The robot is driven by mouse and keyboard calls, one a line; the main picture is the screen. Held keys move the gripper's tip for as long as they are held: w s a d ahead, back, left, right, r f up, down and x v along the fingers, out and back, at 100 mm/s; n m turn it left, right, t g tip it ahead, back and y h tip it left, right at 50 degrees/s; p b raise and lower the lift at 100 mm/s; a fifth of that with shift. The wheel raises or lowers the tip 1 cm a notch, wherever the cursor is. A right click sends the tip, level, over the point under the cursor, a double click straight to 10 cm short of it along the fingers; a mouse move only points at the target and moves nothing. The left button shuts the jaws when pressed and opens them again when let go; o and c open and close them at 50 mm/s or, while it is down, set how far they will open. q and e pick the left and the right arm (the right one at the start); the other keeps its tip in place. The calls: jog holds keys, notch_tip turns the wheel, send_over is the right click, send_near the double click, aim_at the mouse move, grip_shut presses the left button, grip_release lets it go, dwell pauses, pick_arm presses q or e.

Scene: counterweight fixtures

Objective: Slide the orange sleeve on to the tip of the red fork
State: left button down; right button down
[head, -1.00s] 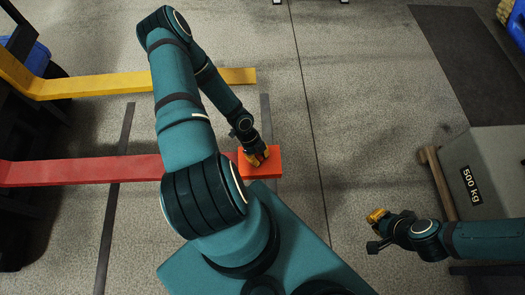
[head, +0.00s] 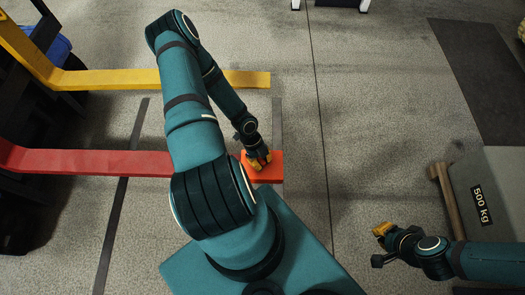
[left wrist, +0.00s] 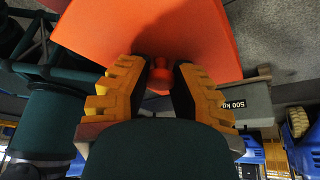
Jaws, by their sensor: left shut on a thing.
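The red fork (head: 95,163) reaches in from the left in the head view. My left arm covers its tip end. The orange sleeve (head: 267,172) is in line with the fork, just right of my arm. My left gripper (head: 259,161) is shut on the sleeve's knob. The left wrist view shows the knob (left wrist: 160,78) between the yellow fingers, with the sleeve (left wrist: 150,30) beyond it. Whether the fork is inside the sleeve is hidden. My right gripper (head: 381,230) is at the lower right, away from both; its jaw opening is too small to judge.
A yellow fork (head: 220,79) runs parallel, above the red one in the head view. A grey 500 kg block (head: 500,190) stands at the right with a wooden beam (head: 446,200) beside it. A dark mat (head: 480,75) lies behind it. Floor between sleeve and block is clear.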

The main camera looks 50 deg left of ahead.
pick_arm(q)
jog(key=shift+s+a, duration=1)
jog(key=shift+s, duration=0.2)
jog(key=c, duration=0.9)
grip_release()
jog(key=shift+o, duration=0.2)
jog(key=v, duration=1.2)
